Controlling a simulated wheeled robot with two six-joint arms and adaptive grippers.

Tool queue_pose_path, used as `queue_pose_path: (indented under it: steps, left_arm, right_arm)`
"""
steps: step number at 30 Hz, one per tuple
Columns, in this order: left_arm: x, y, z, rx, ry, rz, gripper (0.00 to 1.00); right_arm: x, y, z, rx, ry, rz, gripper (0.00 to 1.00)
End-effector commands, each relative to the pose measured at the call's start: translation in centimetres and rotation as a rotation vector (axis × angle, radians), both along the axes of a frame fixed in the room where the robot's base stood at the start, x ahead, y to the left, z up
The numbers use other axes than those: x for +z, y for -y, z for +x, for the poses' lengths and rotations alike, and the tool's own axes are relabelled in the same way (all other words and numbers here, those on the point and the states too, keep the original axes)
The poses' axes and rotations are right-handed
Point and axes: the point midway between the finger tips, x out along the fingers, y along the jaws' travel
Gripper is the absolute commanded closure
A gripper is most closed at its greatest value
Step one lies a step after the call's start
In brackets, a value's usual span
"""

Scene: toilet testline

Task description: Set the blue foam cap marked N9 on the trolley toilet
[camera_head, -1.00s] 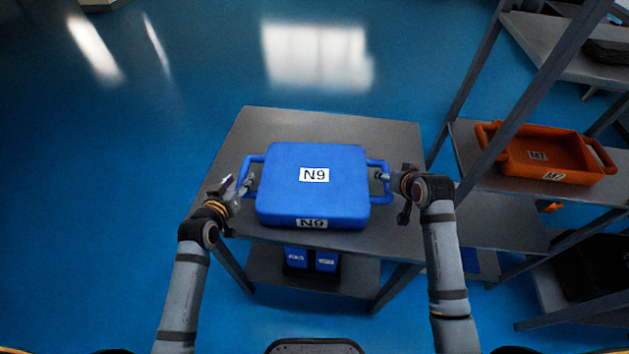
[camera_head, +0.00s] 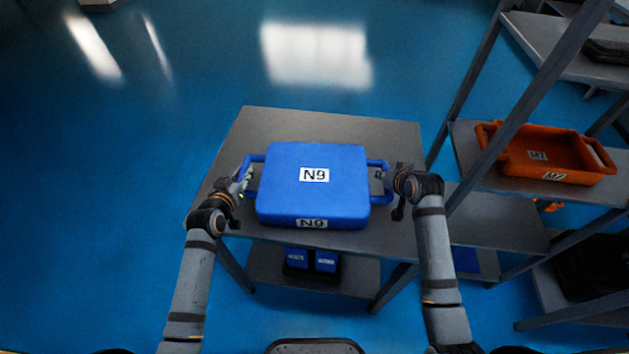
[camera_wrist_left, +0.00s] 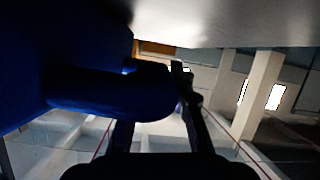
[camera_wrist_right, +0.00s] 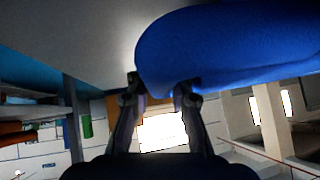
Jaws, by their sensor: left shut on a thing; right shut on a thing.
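The blue foam cap (camera_head: 318,200) marked N9 lies on a grey table, with a loop handle on its left and on its right side. My left gripper (camera_head: 245,180) is shut on the left handle, which also shows in the left wrist view (camera_wrist_left: 110,92). My right gripper (camera_head: 382,176) is shut on the right handle, and the right wrist view shows blue handle (camera_wrist_right: 220,45) at its fingertips. The cap looks level; whether it touches the table top cannot be told. I see no toilet in these views.
The grey table (camera_head: 270,122) has bare top behind the cap and a lower shelf with small blue boxes (camera_head: 312,260). A grey rack at the right holds an orange tray (camera_head: 550,155) marked M7. Blue floor is open at left and behind.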

Motion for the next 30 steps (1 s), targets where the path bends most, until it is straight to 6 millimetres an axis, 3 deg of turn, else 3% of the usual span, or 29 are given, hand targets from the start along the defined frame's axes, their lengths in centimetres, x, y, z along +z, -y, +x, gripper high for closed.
queue_pose_path:
  steps: [11,22,30]
  left_arm:
    - [0.4,0.0,0.0,0.000,0.001,0.000,1.00]
    - [4.9,0.0,0.0,0.000,0.001,0.001,1.00]
    - [5.0,0.0,0.0,0.000,0.001,0.001,1.00]
  right_arm:
    - [0.4,0.0,0.0,0.000,0.001,0.000,1.00]
    - [4.9,0.0,0.0,-0.001,0.000,-0.001,1.00]
    - [5.0,0.0,0.0,0.000,0.000,-0.001,1.00]
